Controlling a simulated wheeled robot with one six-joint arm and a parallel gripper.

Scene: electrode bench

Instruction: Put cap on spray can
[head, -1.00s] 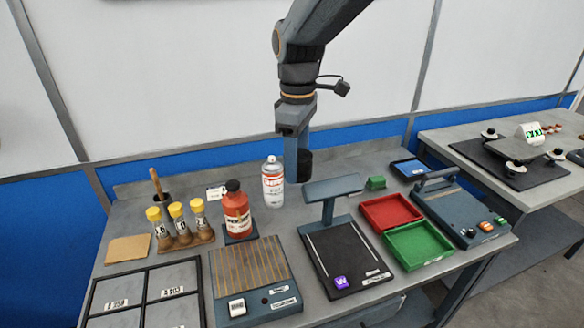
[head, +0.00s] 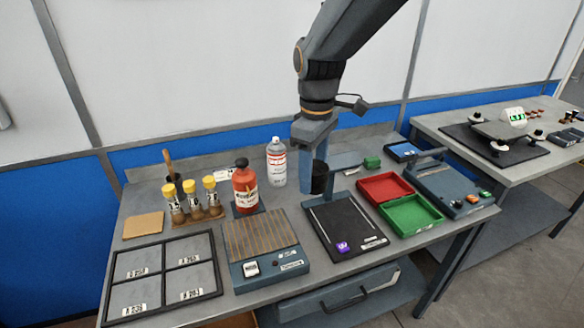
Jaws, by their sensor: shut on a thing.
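The spray can (head: 277,165) stands upright on the bench, a silver-white can with red lettering. Its white nozzle shows on top, with no cap over it. My gripper (head: 311,174) points down just to the right of the can, apart from it in the picture. It is shut on a dark, cup-shaped cap (head: 319,178), held at about the height of the can's middle in the picture. The far finger and the inside of the cap are hidden.
A red bottle with a dark lid (head: 245,188) stands left of the can. Red (head: 384,188) and green (head: 411,215) trays lie further right. Yellow-capped vials (head: 192,197) stand at left.

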